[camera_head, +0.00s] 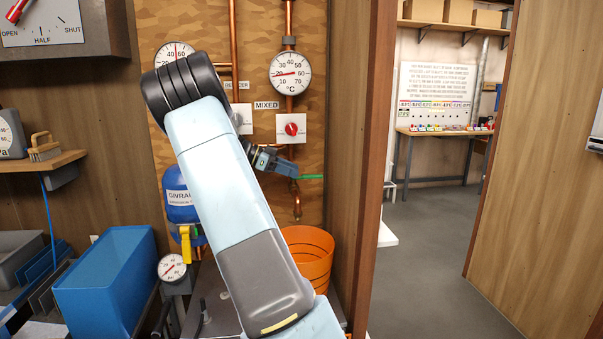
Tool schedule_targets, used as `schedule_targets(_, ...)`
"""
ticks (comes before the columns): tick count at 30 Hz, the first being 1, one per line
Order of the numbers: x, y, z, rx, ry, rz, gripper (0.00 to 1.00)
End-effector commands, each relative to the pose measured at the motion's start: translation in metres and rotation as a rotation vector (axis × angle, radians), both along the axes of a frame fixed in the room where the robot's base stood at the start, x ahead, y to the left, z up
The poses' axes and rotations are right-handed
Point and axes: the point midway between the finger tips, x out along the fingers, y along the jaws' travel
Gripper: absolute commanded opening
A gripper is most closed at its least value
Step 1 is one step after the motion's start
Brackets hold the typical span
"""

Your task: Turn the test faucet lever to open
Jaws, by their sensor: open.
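The test faucet (297,200) is a copper pipe end with a spout, low on the wooden panel below the MIXED label. A green lever (311,177) sticks out to the right at its top, roughly level. My gripper (290,167) is open and just left of the lever, close to the pipe. My arm crosses the middle of the view. I cannot tell whether the gripper touches the lever or pipe. The lever's left end is hidden behind the gripper.
An orange bucket (308,255) stands under the faucet, partly behind my arm. A dial thermometer (290,73) and a red knob (291,129) sit above. A blue tank (180,207) and blue bin (108,282) stand left. A door frame (367,150) is close right, with open floor beyond.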

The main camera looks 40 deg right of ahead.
Motion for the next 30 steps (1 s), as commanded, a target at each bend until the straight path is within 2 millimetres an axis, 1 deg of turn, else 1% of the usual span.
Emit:
schedule_targets(1,0.008,0.009,0.000,-0.002,0.001,0.003,0.47)
schedule_targets(9,0.040,0.049,0.000,-0.001,0.001,0.002,0.47)
schedule_targets(15,0.056,0.069,-0.001,0.000,0.001,0.000,0.47)
schedule_targets(21,0.062,0.076,0.000,0.000,0.000,0.001,0.47)
schedule_targets(28,0.062,0.076,0.000,0.001,0.001,0.000,0.47)
schedule_targets(30,0.062,0.076,0.000,0.002,0.001,0.001,0.41)
